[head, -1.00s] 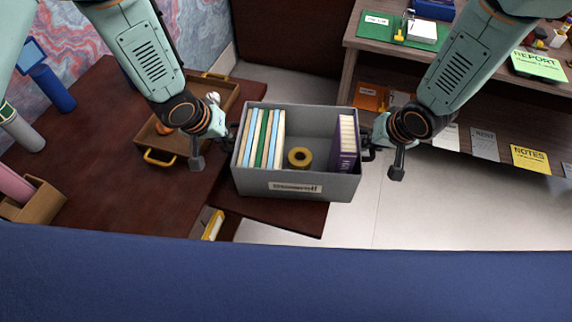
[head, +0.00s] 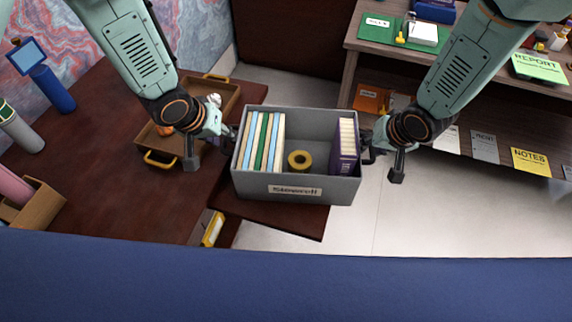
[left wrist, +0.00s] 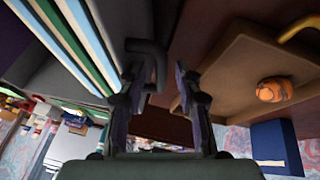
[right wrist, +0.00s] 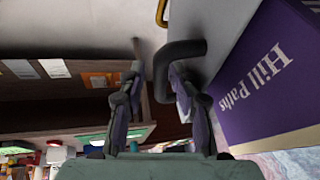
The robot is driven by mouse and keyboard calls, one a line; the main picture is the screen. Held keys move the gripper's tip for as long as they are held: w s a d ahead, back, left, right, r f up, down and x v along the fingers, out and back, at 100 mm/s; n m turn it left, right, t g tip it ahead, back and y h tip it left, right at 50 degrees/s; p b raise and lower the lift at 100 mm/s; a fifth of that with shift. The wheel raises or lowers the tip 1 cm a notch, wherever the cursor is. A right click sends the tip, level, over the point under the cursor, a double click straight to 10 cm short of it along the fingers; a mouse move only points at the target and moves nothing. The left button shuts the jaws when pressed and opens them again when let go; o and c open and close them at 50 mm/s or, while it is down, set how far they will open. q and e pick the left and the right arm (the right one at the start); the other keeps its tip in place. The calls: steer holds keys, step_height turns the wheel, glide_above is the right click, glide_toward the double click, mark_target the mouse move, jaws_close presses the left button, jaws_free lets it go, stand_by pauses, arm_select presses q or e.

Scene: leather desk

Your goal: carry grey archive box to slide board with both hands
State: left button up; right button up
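The grey archive box (head: 294,194) is near the desk's right corner in the head view, upright, with its right end beyond the desk edge. Whether it rests or hangs cannot be told. It holds several books, a yellow tape roll (head: 300,160) and a purple book (right wrist: 270,80). My left gripper (left wrist: 156,70) is open around the dark left handle (left wrist: 150,60), with gaps beside it. My right gripper (right wrist: 155,68) is open, with the right handle (right wrist: 172,62) between its fingertips, close to one finger. A green board (head: 385,36) lies on the shelf; its label is unreadable, so whether it is the slide board is unclear.
A brown tray (head: 160,150) with yellow handles stands left of the box on the dark desk (head: 110,190). A wooden shelf unit (head: 352,50) with cards and notes stands at back right. Pale floor (head: 420,210) lies clear between them. A blue panel (head: 290,285) fills the near edge.

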arm_select(q)
steer(key=v, duration=0.5)
steer(key=shift+s+r, duration=0.15)
steer(key=shift+r, duration=0.25)
arm_select(e)
steer(key=v, duration=1.2)
arm_select(q)
steer(key=shift+s, duration=0.1)
arm_select(e)
steer(key=shift+s, duration=0.1)
